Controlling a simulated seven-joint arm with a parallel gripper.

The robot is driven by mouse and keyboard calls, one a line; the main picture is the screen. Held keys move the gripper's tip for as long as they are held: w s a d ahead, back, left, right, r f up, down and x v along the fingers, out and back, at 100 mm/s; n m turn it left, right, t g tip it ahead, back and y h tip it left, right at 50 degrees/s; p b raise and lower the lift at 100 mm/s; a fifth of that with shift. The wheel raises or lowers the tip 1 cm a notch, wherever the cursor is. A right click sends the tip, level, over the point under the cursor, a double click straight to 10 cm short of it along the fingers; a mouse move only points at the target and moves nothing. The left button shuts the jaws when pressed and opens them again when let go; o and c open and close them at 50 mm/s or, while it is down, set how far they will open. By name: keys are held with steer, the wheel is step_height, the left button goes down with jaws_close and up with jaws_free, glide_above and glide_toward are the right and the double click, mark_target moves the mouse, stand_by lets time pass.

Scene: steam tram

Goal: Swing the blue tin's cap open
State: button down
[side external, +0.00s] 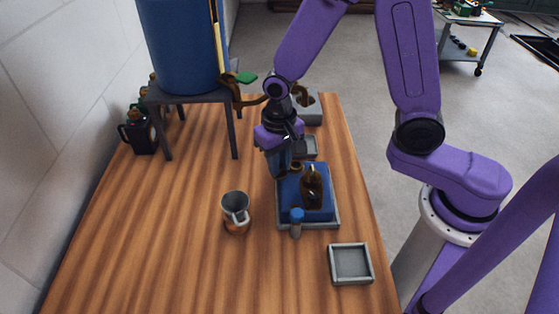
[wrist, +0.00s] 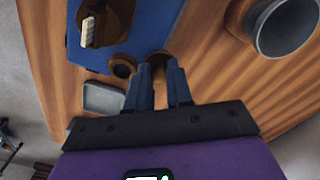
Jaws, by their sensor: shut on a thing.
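The blue tin (side external: 291,200) lies in a grey tray (side external: 334,222) on the wooden table, with a dark brown fitting (side external: 312,187) on top. It fills the upper left of the wrist view (wrist: 135,38). My gripper (side external: 283,172) points down at the tin's far left corner. In the wrist view its fingers (wrist: 160,80) are shut on the brass-brown cap (wrist: 158,58), which they partly hide. A round brown neck (wrist: 122,66) shows beside the cap at the tin's edge. The cap seems to stand off to the side of the neck; its hinge is not clear.
A metal mug (side external: 236,208) stands left of the tin. An empty grey tray (side external: 350,264) lies at front right. A blue tank (side external: 180,45) on a stand, with a brass tap (side external: 240,95), rises behind.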

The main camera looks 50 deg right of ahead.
steer(key=c, duration=1)
jaws_free()
steer(key=shift+r, duration=0.1)
step_height(320, 180, up, 17)
steer(key=shift+r, duration=0.15)
steer(key=s+d+f+n, duration=0.3)
steer(key=s+d+n, duration=0.1)
steer(key=s+n, duration=0.3)
steer(key=s+d+f+n, duration=0.3)
steer(key=s+n, duration=0.5)
steer(key=s, duration=0.4)
steer(key=shift+s+d+f, duration=0.15)
steer(key=shift+d+f, duration=0.15)
steer(key=shift+d, duration=0.6)
